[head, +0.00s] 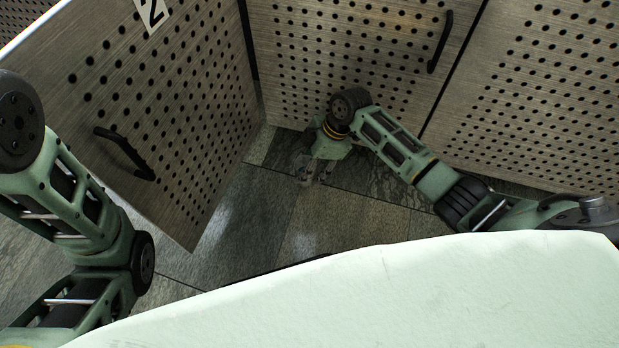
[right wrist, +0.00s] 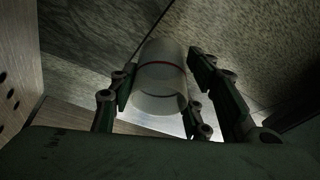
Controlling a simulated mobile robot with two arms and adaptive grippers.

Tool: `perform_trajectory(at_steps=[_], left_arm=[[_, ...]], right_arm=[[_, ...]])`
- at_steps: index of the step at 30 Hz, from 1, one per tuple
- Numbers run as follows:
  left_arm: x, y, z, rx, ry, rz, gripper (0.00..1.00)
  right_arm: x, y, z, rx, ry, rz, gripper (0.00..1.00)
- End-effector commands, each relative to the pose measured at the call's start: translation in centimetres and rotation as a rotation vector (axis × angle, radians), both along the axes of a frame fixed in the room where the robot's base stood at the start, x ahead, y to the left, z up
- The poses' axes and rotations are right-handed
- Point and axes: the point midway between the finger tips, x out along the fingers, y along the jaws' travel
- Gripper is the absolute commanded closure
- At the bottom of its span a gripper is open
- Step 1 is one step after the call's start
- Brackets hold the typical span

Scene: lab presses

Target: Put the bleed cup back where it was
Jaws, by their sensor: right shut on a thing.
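The bleed cup (right wrist: 161,77) is a whitish, translucent cylinder with a thin red line around it, seen in the right wrist view. My right gripper (right wrist: 166,95) is shut on it, with fingers on both sides of the cup. In the head view my right gripper (head: 308,172) is low near the floor, in front of the perforated cabinet fronts. The cup cannot be made out in the head view. My left arm comes in at the left edge, but its gripper is out of view.
An open perforated door marked 2 (head: 170,120) with a black handle stands at the left. A perforated panel with a handle (head: 350,60) is behind my right gripper, and another (head: 540,100) is at the right. Tiled floor (head: 260,215) is clear between the door and my right arm.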

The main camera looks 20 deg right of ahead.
Motion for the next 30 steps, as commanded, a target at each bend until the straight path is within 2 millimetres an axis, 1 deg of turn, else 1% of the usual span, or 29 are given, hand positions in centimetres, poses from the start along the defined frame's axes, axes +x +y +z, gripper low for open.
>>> perform_trajectory(at_steps=[1, 5, 8, 12, 14, 22, 27, 28, 30], left_arm=[[-0.3, 0.0, -0.3, 0.000, -0.008, 0.000, 1.00], [-0.5, 0.0, -0.5, 0.001, -0.012, 0.000, 1.00], [-0.4, 0.0, -1.6, 0.000, -0.010, 0.000, 1.00], [-0.4, 0.0, -3.5, 0.000, -0.010, 0.000, 1.00], [-0.4, 0.0, -4.0, 0.000, -0.010, 0.000, 1.00], [-0.4, 0.0, -3.8, 0.001, -0.011, 0.000, 1.00], [-0.4, 0.0, -3.9, 0.001, -0.012, 0.000, 1.00], [-0.4, 0.0, -3.9, 0.001, -0.012, 0.000, 1.00], [-0.4, 0.0, -3.9, 0.001, -0.012, 0.000, 1.00]], right_arm=[[0.3, -0.2, -0.4, 0.001, 0.000, -0.001, 0.82], [0.4, -0.3, -0.8, 0.001, 0.001, 0.000, 0.82], [0.4, -0.3, -1.9, 0.001, 0.001, -0.001, 0.82], [0.4, -0.4, -3.9, 0.001, 0.001, -0.001, 0.82], [0.4, -0.4, -4.4, 0.001, 0.000, -0.001, 0.82], [0.4, -0.4, -4.2, 0.000, 0.000, -0.001, 0.82], [0.4, -0.4, -4.7, 0.000, 0.001, -0.001, 0.82], [0.4, -0.4, -4.7, 0.000, 0.001, -0.001, 0.54], [0.4, -0.4, -4.6, 0.000, 0.001, -0.001, 0.48]])
